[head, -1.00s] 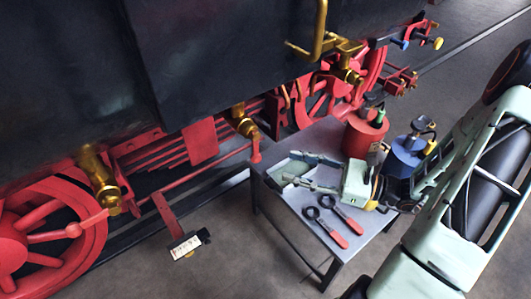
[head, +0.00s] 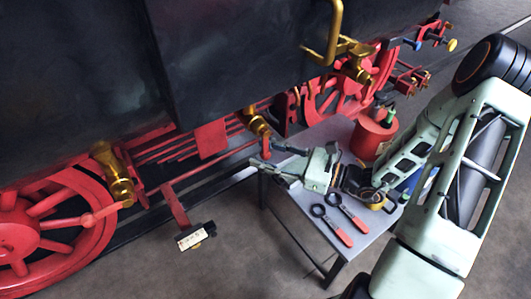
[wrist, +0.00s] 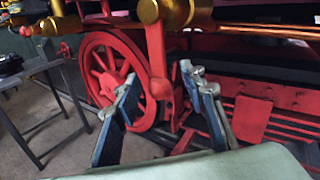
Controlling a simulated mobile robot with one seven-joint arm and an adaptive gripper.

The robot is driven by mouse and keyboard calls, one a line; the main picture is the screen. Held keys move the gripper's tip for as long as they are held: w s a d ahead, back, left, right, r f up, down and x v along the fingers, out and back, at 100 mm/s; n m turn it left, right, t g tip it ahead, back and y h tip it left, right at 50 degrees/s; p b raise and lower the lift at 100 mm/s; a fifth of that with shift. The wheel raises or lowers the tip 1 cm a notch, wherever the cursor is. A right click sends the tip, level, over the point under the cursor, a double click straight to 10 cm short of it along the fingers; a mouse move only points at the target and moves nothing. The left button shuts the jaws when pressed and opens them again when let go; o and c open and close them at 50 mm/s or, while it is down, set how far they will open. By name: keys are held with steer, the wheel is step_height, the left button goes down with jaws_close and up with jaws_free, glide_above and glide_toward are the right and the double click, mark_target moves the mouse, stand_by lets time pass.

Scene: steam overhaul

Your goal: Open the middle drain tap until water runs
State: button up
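The middle drain tap (head: 257,124) is a brass fitting low on the locomotive, between two other brass taps. In the wrist view its brass body (wrist: 178,10) is at the top edge, and a red lever (wrist: 156,55) hangs down from it. My gripper (head: 264,155) is open and empty, just below the tap. In the wrist view its two fingers (wrist: 160,78) stand apart, with the lower part of the lever between them in the picture; contact is not visible. The fingers partly cover the lever in the head view. No running water is visible.
The left brass tap (head: 117,177) and right brass tap (head: 353,60) flank the middle one. A grey table (head: 303,222) under my arm holds two red-handled wrenches (head: 345,215) and a red can (head: 372,135). A white label plate (head: 192,240) stands low at left. Red wheels are nearby.

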steer(key=shift+c, duration=0.4)
jaws_close()
